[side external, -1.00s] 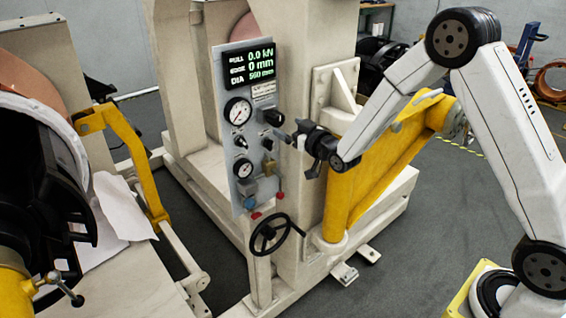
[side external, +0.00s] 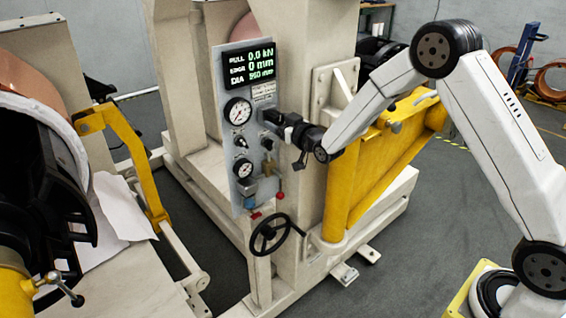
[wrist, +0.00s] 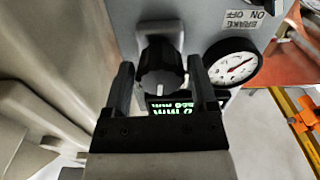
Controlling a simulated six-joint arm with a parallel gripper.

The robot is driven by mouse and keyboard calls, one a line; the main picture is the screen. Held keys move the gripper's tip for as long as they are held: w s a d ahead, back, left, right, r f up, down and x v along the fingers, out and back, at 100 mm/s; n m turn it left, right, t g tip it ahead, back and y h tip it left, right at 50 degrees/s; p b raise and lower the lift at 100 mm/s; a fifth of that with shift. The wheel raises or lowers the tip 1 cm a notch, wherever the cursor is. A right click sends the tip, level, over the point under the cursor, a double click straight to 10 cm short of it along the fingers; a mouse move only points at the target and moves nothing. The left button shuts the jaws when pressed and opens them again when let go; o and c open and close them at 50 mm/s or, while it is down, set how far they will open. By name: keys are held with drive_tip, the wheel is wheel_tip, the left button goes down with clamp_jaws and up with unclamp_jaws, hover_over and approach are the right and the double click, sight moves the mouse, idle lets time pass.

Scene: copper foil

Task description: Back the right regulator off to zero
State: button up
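A black regulator knob (wrist: 162,68) with a white index line sits on the grey control panel (wrist: 200,15). In the wrist view my gripper (wrist: 160,75) is open, one finger on each side of this knob, with a gap visible on both sides. In the side view my gripper (side external: 282,118) is at the upper right of the panel and mostly hides the knob. A round upper gauge (side external: 238,111) is left of it, and also shows in the wrist view (wrist: 232,63). Its exact reading is too small to tell. A lower gauge (side external: 243,168) sits below.
A lit display (side external: 250,66) tops the panel, reading 0.0 kN, 0 mm and 560 mm. Small controls (side external: 267,143) sit just below my gripper. A black handwheel (side external: 276,234) and a yellow beam (side external: 368,175) stand below and right.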

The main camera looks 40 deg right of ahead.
drive_tip(key=c, duration=0.8)
drive_tip(key=shift+n, duration=0.8)
drive_tip(key=shift+c, duration=0.2)
drive_tip(key=o, duration=1.3)
drive_tip(key=shift+c, duration=0.2)
drive_tip(key=shift+s, duration=0.15)
drive_tip(key=s, duration=0.7)
drive_tip(key=shift+s, duration=0.3)
